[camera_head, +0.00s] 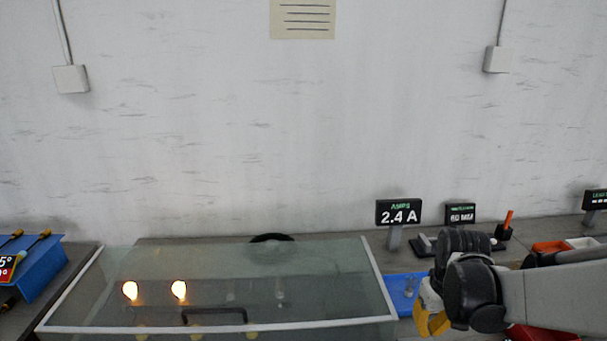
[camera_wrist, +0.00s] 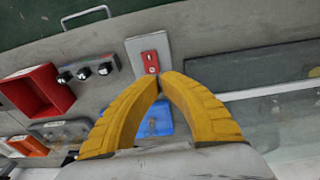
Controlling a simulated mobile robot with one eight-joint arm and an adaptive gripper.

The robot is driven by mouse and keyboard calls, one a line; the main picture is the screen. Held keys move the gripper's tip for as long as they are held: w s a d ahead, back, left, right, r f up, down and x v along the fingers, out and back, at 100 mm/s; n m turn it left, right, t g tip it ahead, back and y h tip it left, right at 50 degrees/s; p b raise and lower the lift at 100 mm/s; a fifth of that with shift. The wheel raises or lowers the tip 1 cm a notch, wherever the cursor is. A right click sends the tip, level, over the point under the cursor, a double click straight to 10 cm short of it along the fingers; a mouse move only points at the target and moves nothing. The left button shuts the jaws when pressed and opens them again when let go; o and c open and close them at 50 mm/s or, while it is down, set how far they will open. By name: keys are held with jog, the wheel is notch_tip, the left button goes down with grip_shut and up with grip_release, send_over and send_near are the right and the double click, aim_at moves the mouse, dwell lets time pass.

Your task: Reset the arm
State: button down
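My arm reaches in from the right edge in the head view, with its dark wrist in front of the bench. My gripper (camera_head: 431,318) shows there as yellow fingers beside the right end of a glass-topped case. In the wrist view, the yellow fingers of my gripper (camera_wrist: 160,80) curve together and their tips meet or nearly meet. I see nothing held between them. Past the tips is a red part on a pale plate (camera_wrist: 134,48), apparently on the bench below. A blue mat (camera_wrist: 157,121) shows in the gap between the fingers.
The glass-topped case (camera_head: 290,290) with two lit bulbs lies left of my gripper. An amps display reading 2.4 A (camera_head: 398,212) stands behind it. In the wrist view, a red bin (camera_wrist: 37,92) and several black knobs (camera_wrist: 84,73) lie to the left.

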jog(key=s+a+r+t, duration=0.5)
jog(key=s+a+r, duration=0.5)
jog(key=r, duration=0.1)
jog(key=shift+s+a+r+t, duration=0.15)
jog(key=shift+a+r+t, duration=0.2)
jog(key=shift+t, duration=0.05)
jog(key=shift+a, duration=0.1)
